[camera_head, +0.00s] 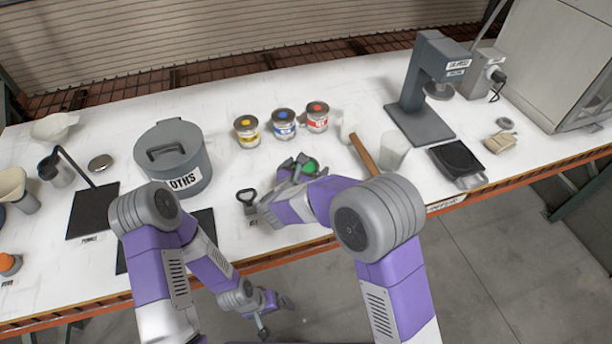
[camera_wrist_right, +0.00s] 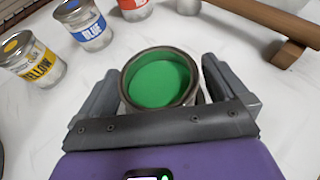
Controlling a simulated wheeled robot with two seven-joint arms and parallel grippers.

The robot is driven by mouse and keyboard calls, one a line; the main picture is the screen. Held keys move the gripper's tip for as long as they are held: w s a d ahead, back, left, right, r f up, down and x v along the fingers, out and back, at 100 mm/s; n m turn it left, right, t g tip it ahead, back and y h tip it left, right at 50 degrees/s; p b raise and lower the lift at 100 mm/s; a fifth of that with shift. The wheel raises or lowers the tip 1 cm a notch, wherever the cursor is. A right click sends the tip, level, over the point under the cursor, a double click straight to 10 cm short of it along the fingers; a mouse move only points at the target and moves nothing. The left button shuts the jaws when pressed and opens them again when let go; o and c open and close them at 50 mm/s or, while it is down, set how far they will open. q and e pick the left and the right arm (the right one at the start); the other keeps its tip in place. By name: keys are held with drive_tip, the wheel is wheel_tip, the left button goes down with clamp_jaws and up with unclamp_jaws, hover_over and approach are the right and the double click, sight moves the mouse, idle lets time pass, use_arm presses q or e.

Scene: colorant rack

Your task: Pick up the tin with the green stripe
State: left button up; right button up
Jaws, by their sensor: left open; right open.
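A round tin (camera_wrist_right: 158,80) with a green top or contents stands between the fingers of my right gripper (camera_wrist_right: 160,70), seen from above in the right wrist view. Its side and any stripe are hidden. The right gripper is open, with one finger on each side of the tin; I cannot tell whether either touches it. In the head view the tin's green top (camera_head: 311,166) shows just past the right gripper (camera_head: 303,164), which partly covers it. My left gripper (camera_head: 277,318) is open and empty, low in front of the table's front edge.
Yellow (camera_head: 247,131), blue (camera_head: 284,124) and red (camera_head: 317,117) tins stand in a row behind the green one. A wooden-handled tool (camera_head: 364,155) and a pale cup (camera_head: 394,151) are to the right. A large grey pot (camera_head: 173,158) stands left.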

drive_tip(key=c, duration=1.1)
drive_tip(key=shift+r, duration=0.15)
